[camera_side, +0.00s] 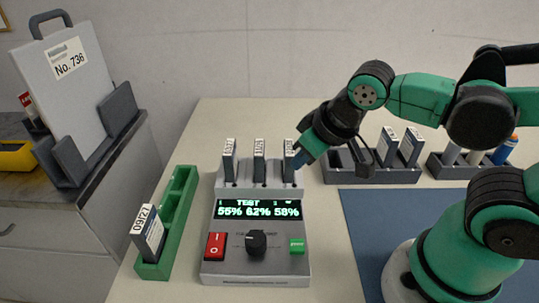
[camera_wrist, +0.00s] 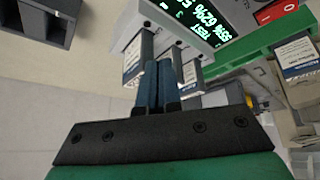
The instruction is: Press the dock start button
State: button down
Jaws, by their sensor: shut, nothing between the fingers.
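The grey dock (camera_side: 211,268) stands on the table in the side view, with a lit display (camera_side: 258,209) reading TEST and 55%, 62%, 58%. A small green button (camera_side: 297,246) is at the right of its front panel; its lettering is too small to read. Three labelled modules stand upright in the dock's rear slots, the rightmost (camera_side: 289,160) beside my gripper. My gripper (camera_side: 300,158) is shut and empty, behind and above the dock's right side, apart from the green button. In the wrist view its blue fingers (camera_wrist: 158,72) are together near the modules; the green button is hidden there.
The panel also has a red rocker switch (camera_side: 215,246) and a black knob (camera_side: 256,244). A green tray (camera_side: 180,208) with one module (camera_side: 149,233) lies left. Grey racks (camera_side: 345,172) stand at back right. A blue mat (camera_side: 365,225) lies clear on the right.

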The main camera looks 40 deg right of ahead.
jog(key=d, duration=0.1)
jog(key=w+d+r+t, duration=0.1)
jog(key=d, duration=0.1)
jog(key=shift+w+d+r+m, duration=0.1)
jog(key=shift+w+r+m, duration=0.1)
jog(key=shift+r+m, duration=0.2)
jog(key=shift+a+n, duration=0.25)
jog(key=shift+n, duration=0.15)
notch_tip(320, 180, up, 5)
jog(key=n+g, duration=0.7)
jog(key=n, duration=1.9)
send_over(296, 245)
jog(key=shift+f, duration=0.15)
notch_tip(296, 245, down, 14)
